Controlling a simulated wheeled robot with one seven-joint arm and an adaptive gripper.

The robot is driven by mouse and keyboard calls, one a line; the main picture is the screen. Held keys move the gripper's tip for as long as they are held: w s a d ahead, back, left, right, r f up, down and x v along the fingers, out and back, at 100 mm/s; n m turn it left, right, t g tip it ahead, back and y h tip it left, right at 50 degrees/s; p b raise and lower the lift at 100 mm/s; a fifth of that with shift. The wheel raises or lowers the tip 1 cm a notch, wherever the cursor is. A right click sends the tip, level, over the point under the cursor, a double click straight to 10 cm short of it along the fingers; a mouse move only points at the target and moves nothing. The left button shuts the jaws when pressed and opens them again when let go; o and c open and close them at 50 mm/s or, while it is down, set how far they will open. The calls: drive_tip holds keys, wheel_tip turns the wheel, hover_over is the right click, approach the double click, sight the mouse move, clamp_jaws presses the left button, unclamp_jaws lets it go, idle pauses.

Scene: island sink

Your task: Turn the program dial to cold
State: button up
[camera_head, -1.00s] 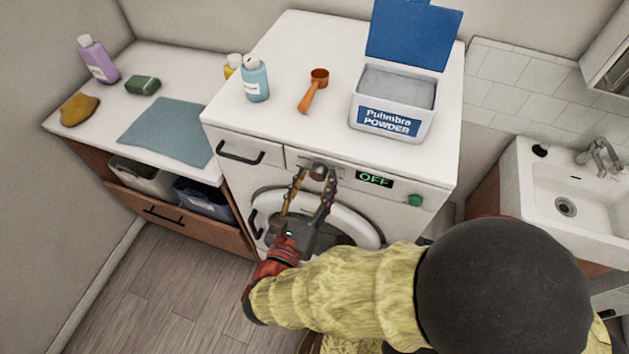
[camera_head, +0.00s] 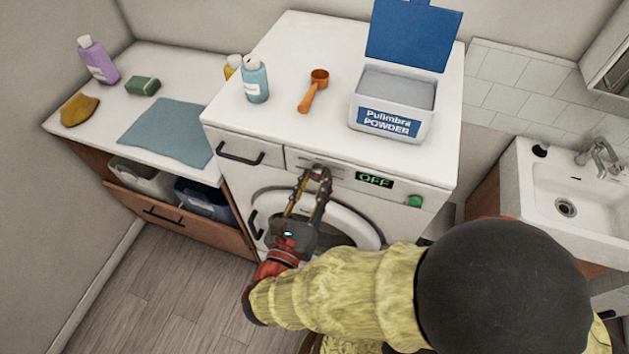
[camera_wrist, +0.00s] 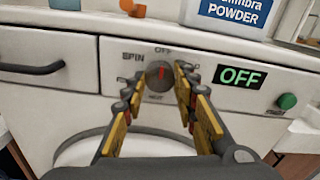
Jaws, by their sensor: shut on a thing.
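The program dial (camera_wrist: 159,75) is a round grey knob on the washing machine's front panel (camera_head: 340,172). Its red mark points up toward the OFF label. SPIN is printed at its left; a label below is hard to read, and one at its right is mostly hidden by a finger. My gripper (camera_wrist: 160,80) has its two fingers on either side of the dial and is shut on it. In the head view my gripper (camera_head: 317,174) reaches up to the panel and partly covers the dial. The green-lettered display (camera_wrist: 239,76) reads OFF.
A green button (camera_wrist: 287,101) sits right of the display, and a drawer handle (camera_head: 241,155) lies to the left. The round door (camera_head: 350,222) is below. An open powder box (camera_head: 392,100), orange scoop (camera_head: 313,90) and blue bottle (camera_head: 255,80) stand on top.

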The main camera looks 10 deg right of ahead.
idle(0.3)
drive_tip(key=m+b, duration=0.1)
drive_tip(key=m, duration=0.4)
drive_tip(key=shift+m, duration=0.4)
drive_tip(key=m+b, duration=0.3)
drive_tip(key=m, duration=0.2)
drive_tip(key=shift+m+b, duration=0.35)
drive_tip(key=shift+m, duration=0.05)
drive_tip(key=o, duration=1.2)
drive_tip(key=shift+c, duration=0.2)
drive_tip(key=v, duration=1.2)
